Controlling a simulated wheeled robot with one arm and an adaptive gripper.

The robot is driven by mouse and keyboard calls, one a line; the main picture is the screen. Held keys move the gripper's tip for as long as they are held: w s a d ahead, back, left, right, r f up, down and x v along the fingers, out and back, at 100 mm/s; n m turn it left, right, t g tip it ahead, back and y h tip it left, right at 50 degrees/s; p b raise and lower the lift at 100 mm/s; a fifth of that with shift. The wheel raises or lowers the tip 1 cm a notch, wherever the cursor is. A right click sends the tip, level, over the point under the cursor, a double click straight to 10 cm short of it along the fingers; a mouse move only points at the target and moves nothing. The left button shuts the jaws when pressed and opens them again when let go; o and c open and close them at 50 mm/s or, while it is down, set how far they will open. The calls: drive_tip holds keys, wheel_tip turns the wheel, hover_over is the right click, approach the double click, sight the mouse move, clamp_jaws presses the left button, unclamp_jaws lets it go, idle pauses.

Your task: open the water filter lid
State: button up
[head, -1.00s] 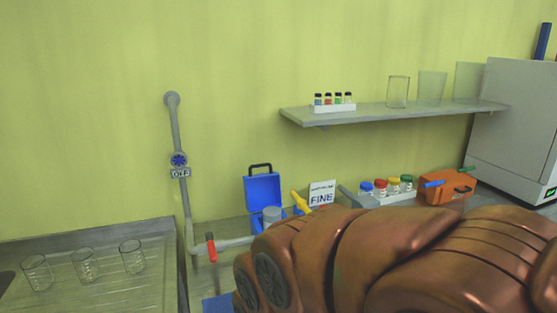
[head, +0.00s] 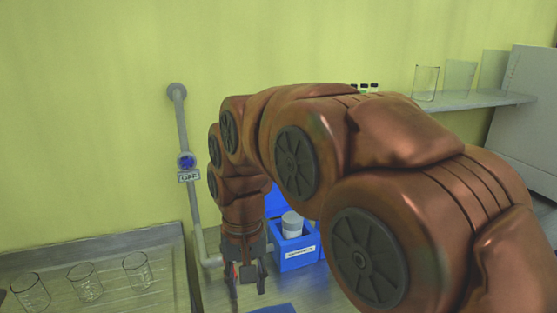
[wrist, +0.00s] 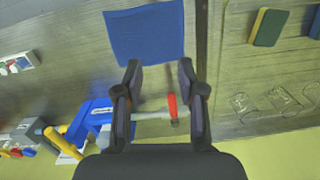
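The water filter is a blue box (head: 296,250) with a white label, standing on the counter right of my gripper in the head view. Its blue lid (head: 277,200) stands raised behind it, partly hidden by my arm. A grey cylinder (head: 292,223) shows in the open box. The blue box also shows at left in the wrist view (wrist: 90,122). My gripper (head: 247,284) points down beside the box, open and empty. In the wrist view, a red valve handle (wrist: 173,106) appears between the open fingers (wrist: 159,72), apparently beyond them.
A grey pipe (head: 196,215) with an OFF sign (head: 189,177) runs down the wall. Several glasses (head: 137,270) stand on the drainboard at left. A blue mat (wrist: 147,32) lies on the counter. Sponges (wrist: 268,27) lie at right in the wrist view.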

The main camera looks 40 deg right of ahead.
drive_tip(key=w+d+r+m+t+p, duration=0.1)
drive_tip(key=w+d+r+m, duration=0.25)
drive_tip(key=w, duration=0.35)
drive_tip(key=w+d+r+m, duration=0.2)
drive_tip(key=w+d, duration=0.2)
drive_tip(key=w, duration=0.4)
drive_tip(key=w+d+r+m+t+p, duration=0.1)
drive_tip(key=w+d+r+m, duration=0.2)
drive_tip(key=w, duration=0.4)
drive_tip(key=w+d+r+m+t+h+p, duration=0.1)
drive_tip(key=w+d+m, duration=0.35)
drive_tip(key=d, duration=0.55)
drive_tip(key=w+d+m+t, duration=0.1)
drive_tip(key=w+d+m, duration=0.4)
drive_tip(key=d, duration=0.6)
drive_tip(key=shift+n, duration=0.7)
drive_tip(key=shift+w+p+x, duration=0.15)
drive_tip(key=shift+w+x, duration=0.05)
drive_tip(key=shift+x, duration=1.1)
drive_tip(key=shift+w+p+x, duration=0.2)
drive_tip(key=shift+w+x, duration=0.05)
drive_tip(key=shift+x, duration=1.05)
drive_tip(key=shift+w+p+x, duration=0.15)
drive_tip(key=shift+w+x, duration=0.05)
drive_tip(key=shift+x, duration=1.1)
drive_tip(key=shift+a+r, duration=0.1)
drive_tip(key=shift+r, duration=0.05)
drive_tip(key=shift+c, duration=0.2)
clamp_jaws()
